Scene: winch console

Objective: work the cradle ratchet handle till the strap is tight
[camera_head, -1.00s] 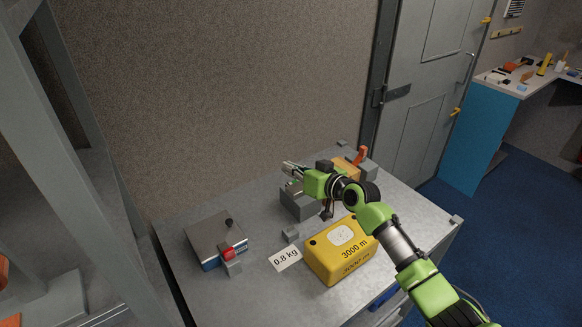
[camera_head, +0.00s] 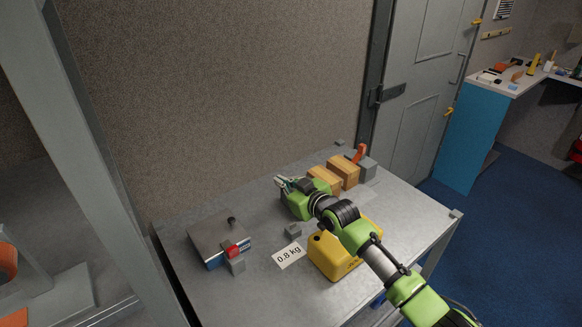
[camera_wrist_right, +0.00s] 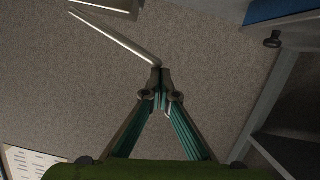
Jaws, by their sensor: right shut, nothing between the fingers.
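An orange upright lever (camera_head: 360,153), which looks like the ratchet handle, stands by a grey block (camera_head: 368,168) at the back right of the metal table. Two wooden blocks (camera_head: 343,170) sit to its left. I cannot make out a strap. My right gripper (camera_head: 281,182) is left of the wooden blocks, apart from the lever, and points away to the left. In the wrist view its fingertips (camera_wrist_right: 158,84) are together with nothing held. A pale thin rod (camera_wrist_right: 115,38) reaches close to the tips; contact is unclear. My left gripper is out of view.
The yellow box (camera_head: 331,258) is partly behind my right arm. A metal box (camera_head: 215,240) with a black knob and red part stands at the left, near a "0.8 kg" label (camera_head: 289,256). A grey door (camera_head: 420,90) is behind. The table's front left is clear.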

